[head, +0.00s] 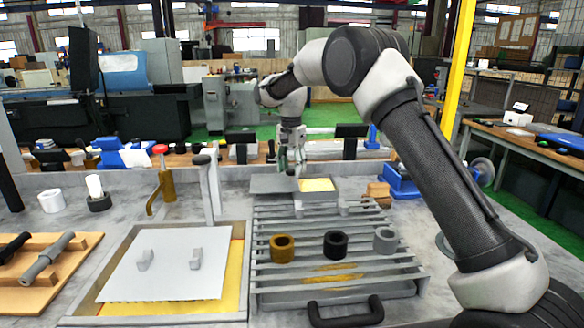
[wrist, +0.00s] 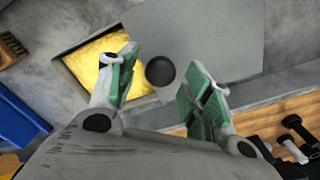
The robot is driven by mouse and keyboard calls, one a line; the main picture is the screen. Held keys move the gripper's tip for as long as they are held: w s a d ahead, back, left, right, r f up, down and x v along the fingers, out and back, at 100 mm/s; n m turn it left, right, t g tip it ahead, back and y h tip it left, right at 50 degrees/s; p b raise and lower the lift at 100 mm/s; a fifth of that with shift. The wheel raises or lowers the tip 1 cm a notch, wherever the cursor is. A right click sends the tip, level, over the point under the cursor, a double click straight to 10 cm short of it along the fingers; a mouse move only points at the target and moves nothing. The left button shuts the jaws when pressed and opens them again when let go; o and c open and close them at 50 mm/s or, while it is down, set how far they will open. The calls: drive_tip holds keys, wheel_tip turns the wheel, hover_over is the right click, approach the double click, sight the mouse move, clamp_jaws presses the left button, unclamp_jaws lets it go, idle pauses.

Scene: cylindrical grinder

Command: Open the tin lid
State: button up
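The tin lid (head: 268,184) is a flat grey plate at the back of the worktop. It lies off to the left of the tin, and the tin's yellow inside (head: 317,184) shows on the right. In the wrist view the lid (wrist: 215,35) covers part of the yellow opening (wrist: 90,65). A dark round knob (wrist: 160,70) stands on the lid. My gripper (head: 291,168) points down over the lid. In the wrist view its green-padded fingers (wrist: 161,77) are apart, on either side of the knob, with gaps visible. The knob's height against the fingertips is unclear.
A slatted rack (head: 340,260) with several rings stands in front of the tin. At front left a pale plate with two handles (head: 170,263) lies over a yellow-lined tray. A red-topped brass tap (head: 162,180) and grey posts rise left of the tin. A blue fixture (head: 402,180) stands right.

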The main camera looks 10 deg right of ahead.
wheel_tip(320, 180, up, 12)
idle(0.6)
drive_tip(key=f+n, duration=0.2)
drive_tip(key=f, duration=0.1)
drive_tip(key=f+n, duration=0.1)
drive_tip(key=shift+s+d+f+n, duration=0.1)
drive_tip(key=shift+s+f+n, duration=0.2)
drive_tip(key=shift+n, duration=0.1)
drive_tip(key=s+d+r+n+t, duration=0.1)
drive_tip(key=s+d, duration=0.8)
drive_tip(key=s, duration=0.6)
drive_tip(key=s+d+r+n+t, duration=0.1)
drive_tip(key=s+d+r+t, duration=0.1)
drive_tip(key=s+d, duration=0.7)
drive_tip(key=s+d+r+n+t, duration=0.1)
drive_tip(key=s+d, duration=0.8)
drive_tip(key=s, duration=1.1)
drive_tip(key=shift+s+d+r+n, duration=0.25)
drive_tip(key=shift+s+d+n, duration=0.1)
drive_tip(key=shift+n, duration=0.15)
